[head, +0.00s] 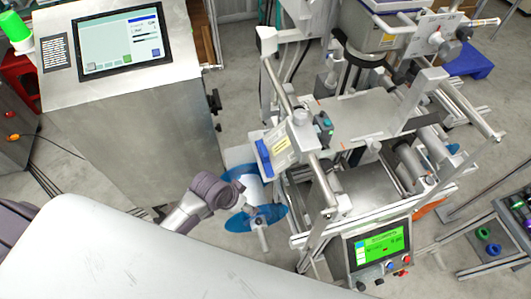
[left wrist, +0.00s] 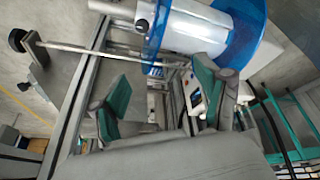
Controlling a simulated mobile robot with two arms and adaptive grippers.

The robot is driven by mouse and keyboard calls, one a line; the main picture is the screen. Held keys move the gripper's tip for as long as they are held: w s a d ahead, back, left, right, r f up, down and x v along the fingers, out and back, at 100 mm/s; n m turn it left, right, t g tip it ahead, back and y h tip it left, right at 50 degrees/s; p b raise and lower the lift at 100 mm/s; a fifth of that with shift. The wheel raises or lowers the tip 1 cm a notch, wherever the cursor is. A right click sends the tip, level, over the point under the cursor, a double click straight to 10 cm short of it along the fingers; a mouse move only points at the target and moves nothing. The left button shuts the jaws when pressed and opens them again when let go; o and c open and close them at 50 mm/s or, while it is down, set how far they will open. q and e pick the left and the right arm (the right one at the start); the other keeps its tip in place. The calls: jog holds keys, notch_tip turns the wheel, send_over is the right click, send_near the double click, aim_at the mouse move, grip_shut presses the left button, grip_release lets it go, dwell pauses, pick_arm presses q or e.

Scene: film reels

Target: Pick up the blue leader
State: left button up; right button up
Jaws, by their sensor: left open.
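Several blue things show, and I cannot tell for sure which is the leader. A small blue ring (head: 493,249) lies on the dark stand at the lower right of the head view. A large reel with blue see-through flanges (head: 272,212) is on the machine, beside my left gripper (head: 236,190). Its blue flange (left wrist: 247,38) and white core (left wrist: 198,30) fill the top of the left wrist view. In that view the left gripper (left wrist: 160,92) has its teal-padded fingers apart, below the reel, with nothing seen held between them. My right gripper is not in view.
The machine's metal frame (head: 345,190) stands close to the right of my left gripper. A panel with a green screen (head: 378,246) is at its front. A grey cabinet (head: 140,125) with a touchscreen stands at left. A blue step (head: 470,62) is at the far right.

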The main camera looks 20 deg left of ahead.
pick_arm(q)
jog(key=w+d+r+m+h+p, duration=0.1)
jog(key=w+r+m, duration=0.2)
jog(key=r, duration=0.6)
jog(key=w+d+r+m+h, duration=0.1)
jog(key=w+r+m, duration=0.2)
jog(key=r, duration=0.7)
jog(key=w+a+r+g, duration=0.1)
jog(key=w+a+r, duration=0.3)
jog(key=a+r, duration=0.1)
send_over(264, 150)
jog(key=s+a, duration=0.1)
jog(key=a, duration=0.1)
notch_tip(264, 150, down, 8)
jog(key=shift+d+f+m+p, duration=0.15)
jog(key=shift+f+m+p, duration=0.15)
jog(key=shift+m+p, duration=0.15)
jog(key=shift+y, duration=0.3)
jog(key=x, duration=0.4)
jog(key=shift+s+d+f+p, duration=0.1)
jog(key=shift+d+f+p, duration=0.1)
jog(key=shift+p, duration=0.15)
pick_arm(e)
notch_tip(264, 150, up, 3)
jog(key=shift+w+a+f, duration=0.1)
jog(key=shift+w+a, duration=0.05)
pick_arm(q)
jog(key=shift+a, duration=0.1)
jog(key=shift+c, duration=0.3)
jog(key=c, duration=1.3)
